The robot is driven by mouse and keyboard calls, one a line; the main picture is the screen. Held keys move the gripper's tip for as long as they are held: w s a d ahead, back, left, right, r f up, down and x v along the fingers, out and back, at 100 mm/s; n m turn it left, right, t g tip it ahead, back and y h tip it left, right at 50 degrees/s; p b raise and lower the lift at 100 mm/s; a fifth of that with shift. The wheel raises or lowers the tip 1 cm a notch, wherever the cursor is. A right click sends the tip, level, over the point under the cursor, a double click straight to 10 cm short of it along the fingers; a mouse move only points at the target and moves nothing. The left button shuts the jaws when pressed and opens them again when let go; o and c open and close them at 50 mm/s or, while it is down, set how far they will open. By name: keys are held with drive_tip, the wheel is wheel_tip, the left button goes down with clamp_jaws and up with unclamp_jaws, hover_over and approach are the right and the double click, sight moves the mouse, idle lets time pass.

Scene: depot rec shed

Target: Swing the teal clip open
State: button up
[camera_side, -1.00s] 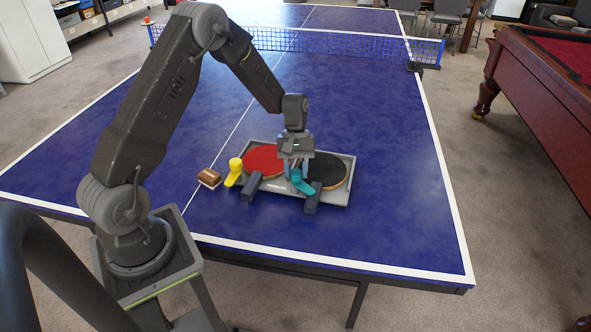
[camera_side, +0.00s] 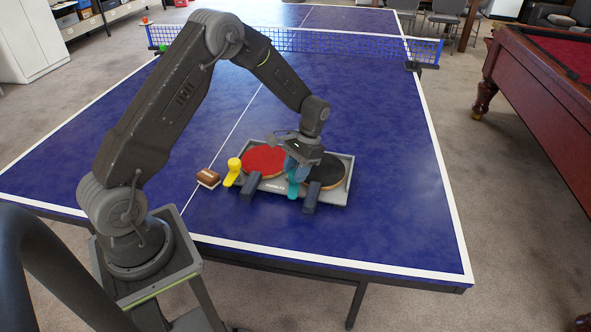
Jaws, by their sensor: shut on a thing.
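The teal clip (camera_side: 293,189) is on the grey tray (camera_side: 340,199), between the dark handles of the red paddle (camera_side: 263,159) and the black paddle (camera_side: 326,171). Its free end points toward the tray's front edge, clear of the black paddle's handle (camera_side: 312,198). My gripper (camera_side: 294,172) is tilted and shut on the teal clip's upper part, which the fingers partly hide. A yellow clip (camera_side: 233,173) stands at the tray's left side, beside the red paddle's handle (camera_side: 250,184).
A brown block (camera_side: 208,178) lies on the blue table (camera_side: 390,130) just left of the tray. The net (camera_side: 330,42) crosses the table farther back. The table right of the tray is clear.

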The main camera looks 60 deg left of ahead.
drive_tip(key=shift+m+y, duration=0.3)
drive_tip(key=shift+m, duration=0.5)
drive_tip(key=shift+s, duration=0.1)
drive_tip(key=o, duration=0.9)
drive_tip(key=v, duration=1.4)
drive_tip(key=shift+d+f, duration=0.1)
drive_tip(key=shift+d, duration=0.05)
